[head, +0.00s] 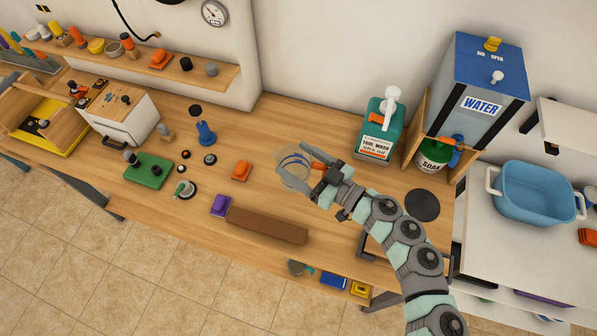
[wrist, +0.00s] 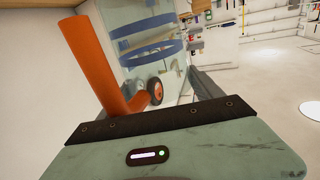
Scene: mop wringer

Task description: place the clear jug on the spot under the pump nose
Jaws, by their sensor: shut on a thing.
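The clear jug (head: 292,167) has blue bands and an orange handle (head: 318,165). My gripper (head: 322,174) is shut on the handle, with the jug on its left, over the middle of the bench. In the wrist view the orange handle (wrist: 95,65) and the clear wall with blue bands (wrist: 148,47) fill the left and centre. I cannot tell whether the jug's base touches the bench. The teal tool wash bottle (head: 377,135) with a white pump (head: 391,95) stands to the right of the jug, at the back. A dark round spot (head: 422,205) lies front right of the bottle.
A blue water tank (head: 484,85) stands above a green soap can (head: 432,154) at the right. A brown bar (head: 266,225) and purple block (head: 220,205) lie at the front. Bare bench lies between jug and bottle.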

